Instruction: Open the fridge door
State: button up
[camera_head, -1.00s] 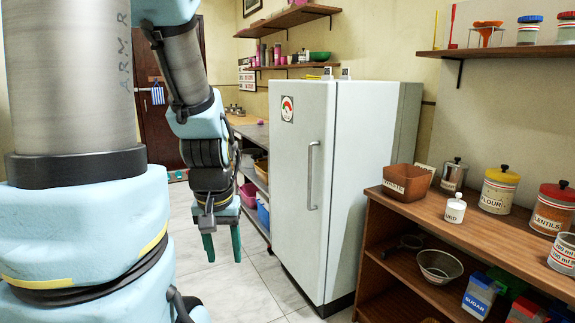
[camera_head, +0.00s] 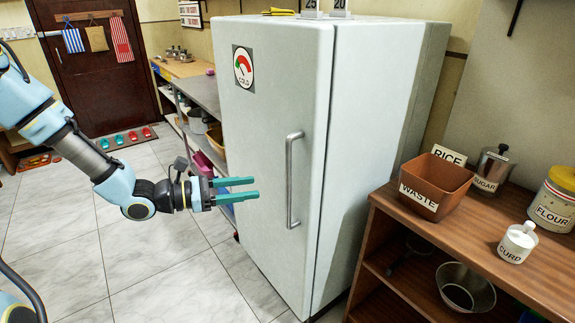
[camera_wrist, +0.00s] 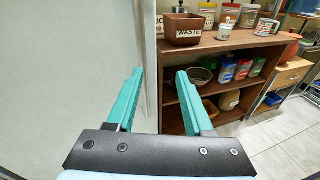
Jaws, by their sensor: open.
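The fridge (camera_head: 375,150) is a tall pale-grey cabinet, and its door (camera_head: 262,140) looks shut. A vertical silver bar handle (camera_head: 291,180) is on the door's right side. My gripper (camera_head: 256,188) has two green fingers, spread apart and empty, pointing right toward the handle in the head view. It is left of the handle with a visible gap in the picture. In the wrist view my gripper (camera_wrist: 160,73) is open with nothing between the fingers. The pale door (camera_wrist: 75,70) fills the left of that view. I cannot make out the handle clearly there.
A wooden shelf unit (camera_head: 480,245) stands right of the fridge, with a brown waste bin (camera_head: 437,182) and a flour jar (camera_head: 553,200) on top. A counter (camera_head: 195,88) runs left of the fridge. The tiled floor (camera_head: 160,270) before the fridge is clear.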

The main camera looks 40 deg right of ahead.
aim_at(289, 169)
jog(key=d+p, duration=0.1)
jog(key=d, duration=0.3)
jog(key=d+n+t+h+p, duration=0.1)
jog(key=d, duration=0.3)
jog(key=s+d+n+p, duration=0.1)
jog(key=d, duration=0.3)
jog(key=shift+d+r+h+p, duration=0.3)
jog(key=shift+d+h+p, duration=0.05)
jog(key=shift+h, duration=0.05)
grip_shut()
dwell(0.9)
